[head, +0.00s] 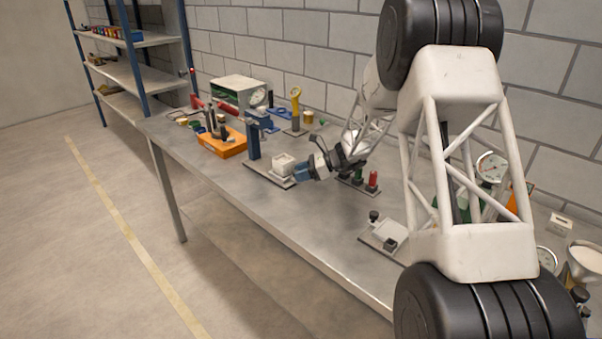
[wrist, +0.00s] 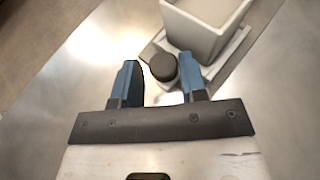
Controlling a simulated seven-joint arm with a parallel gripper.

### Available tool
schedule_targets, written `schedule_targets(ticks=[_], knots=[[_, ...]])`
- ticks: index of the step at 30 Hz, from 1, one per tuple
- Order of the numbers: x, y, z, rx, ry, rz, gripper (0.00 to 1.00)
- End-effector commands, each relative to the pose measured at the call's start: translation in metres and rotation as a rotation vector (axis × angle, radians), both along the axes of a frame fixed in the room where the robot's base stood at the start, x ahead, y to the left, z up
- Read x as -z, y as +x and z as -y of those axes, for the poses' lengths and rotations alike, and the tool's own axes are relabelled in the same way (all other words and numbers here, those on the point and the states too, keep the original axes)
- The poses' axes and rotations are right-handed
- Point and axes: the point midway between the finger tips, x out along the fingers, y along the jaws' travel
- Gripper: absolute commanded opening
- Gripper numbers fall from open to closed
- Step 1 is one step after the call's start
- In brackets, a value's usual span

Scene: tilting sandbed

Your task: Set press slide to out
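The press slide (wrist: 233,50) is a pale plate carrying a white open-topped box (wrist: 205,25), with a round dark knob (wrist: 163,67) at its near end. In the head view the white box (head: 283,163) sits on the press base beside a blue upright post (head: 253,141). My gripper (wrist: 158,62) has two blue fingers apart, one on each side of the knob. The right finger looks very close to the knob; contact cannot be told. In the head view my gripper (head: 303,172) is just right of the white box, and its fingers hide the knob.
An orange tray (head: 222,144) with dark items stands left of the press. Green and red knobs (head: 372,180) stand on a plate to the right, near my wrist. A plate with black knobs (head: 385,234) lies nearer. The bench's front edge is close to the press.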

Motion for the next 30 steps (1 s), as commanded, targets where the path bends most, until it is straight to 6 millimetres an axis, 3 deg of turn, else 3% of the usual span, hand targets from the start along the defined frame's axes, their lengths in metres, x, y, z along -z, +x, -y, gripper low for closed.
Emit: schedule_targets(ticks=[10, 24, 30], knots=[[-0.005, 0.001, 0.009, 0.001, 0.000, 0.001, 0.39], [-0.025, 0.000, 0.061, 0.002, 0.000, 0.001, 0.39], [-0.029, 0.000, 0.071, 0.000, 0.000, 0.000, 0.39]])
